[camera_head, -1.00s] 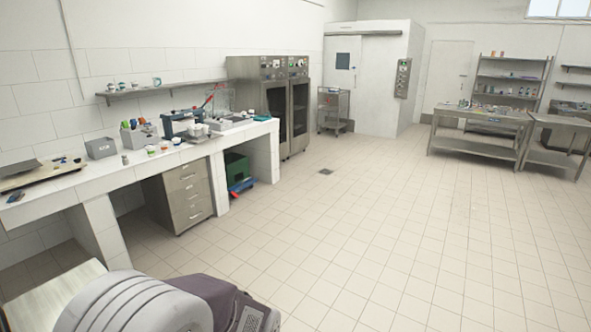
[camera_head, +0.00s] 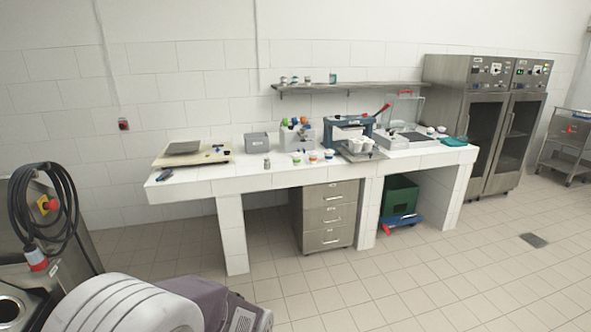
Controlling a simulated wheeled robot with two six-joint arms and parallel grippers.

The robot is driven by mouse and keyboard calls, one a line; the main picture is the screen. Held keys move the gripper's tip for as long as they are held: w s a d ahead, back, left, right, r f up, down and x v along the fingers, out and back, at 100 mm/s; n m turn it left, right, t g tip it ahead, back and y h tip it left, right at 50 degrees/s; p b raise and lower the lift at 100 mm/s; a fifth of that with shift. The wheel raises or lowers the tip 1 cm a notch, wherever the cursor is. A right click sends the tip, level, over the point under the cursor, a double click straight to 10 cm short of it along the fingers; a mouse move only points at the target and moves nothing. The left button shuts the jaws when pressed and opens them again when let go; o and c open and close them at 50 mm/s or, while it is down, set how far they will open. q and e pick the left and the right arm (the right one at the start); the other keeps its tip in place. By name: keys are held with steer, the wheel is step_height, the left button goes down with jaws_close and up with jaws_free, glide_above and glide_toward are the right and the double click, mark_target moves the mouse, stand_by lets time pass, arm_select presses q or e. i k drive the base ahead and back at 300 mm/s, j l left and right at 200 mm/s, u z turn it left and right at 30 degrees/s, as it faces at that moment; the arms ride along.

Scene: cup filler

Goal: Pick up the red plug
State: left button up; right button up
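A red plug (camera_head: 37,259) with a grey-white end hangs at the lower left. It is on the end of a black cable (camera_head: 58,212), which is coiled over the top of a stainless steel machine (camera_head: 75,250). The plug hangs against the machine's side, below a red and yellow button (camera_head: 47,204). Neither of my grippers is in view, and nothing is seen touching the plug.
A white tiled counter (camera_head: 205,188) with a scale, cups and small equipment runs along the wall. Steel cabinets (camera_head: 490,125) stand at the right. A grey-white ribbed and purple object (camera_head: 140,305) fills the lower left foreground. The tiled floor (camera_head: 400,280) is open in front.

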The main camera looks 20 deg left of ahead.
mark_target(37, 261)
steer(key=i+j+u, duration=0.2)
steer(key=i+u, duration=0.3)
steer(key=i, duration=0.2)
steer(key=i+u, duration=0.5)
steer(key=i, duration=0.2)
steer(key=i+l+u, duration=0.45)
steer(key=i, duration=0.25)
steer(key=i+u, duration=0.25)
steer(key=u, duration=0.25)
steer(key=i+u, duration=0.2)
steer(key=u, duration=0.3)
steer(key=i+l+u, duration=0.15)
steer(key=u, duration=0.35)
steer(key=i+l+u, duration=0.25)
steer(key=u, duration=0.25)
steer(key=i+l+u, duration=0.15)
steer(key=l+u, duration=0.15)
steer(key=u, duration=0.2)
steer(key=l+u, duration=0.3)
steer(key=u, duration=0.2)
steer(key=i+l+u, duration=0.25)
steer(key=l+u, duration=0.25)
steer(key=i+l+u, duration=0.1)
steer(key=l+u, duration=0.9)
steer(key=l, duration=0.2)
steer(key=l+u, duration=0.45)
steer(key=l, duration=0.15)
steer(key=k, duration=0.05)
